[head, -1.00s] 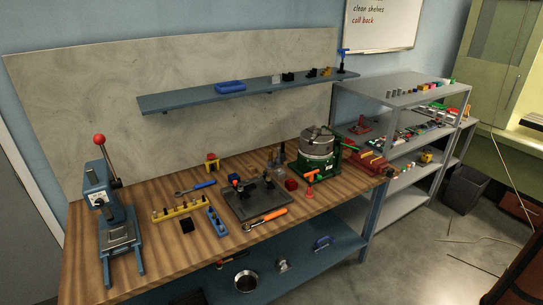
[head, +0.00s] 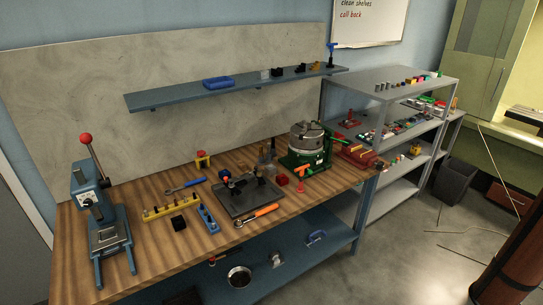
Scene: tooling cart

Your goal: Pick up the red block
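A small red block (head: 283,180) sits on the wooden bench top, just right of the dark fixture plate (head: 248,197) and left of the green-based machine with a round metal chuck (head: 307,138). A red-handled piece (head: 300,186) stands close to its right. Neither of my grippers is in view.
A grey shelf unit (head: 408,78) stands at right. A brown upright object (head: 518,262) fills the lower right. Floor in front is clear.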

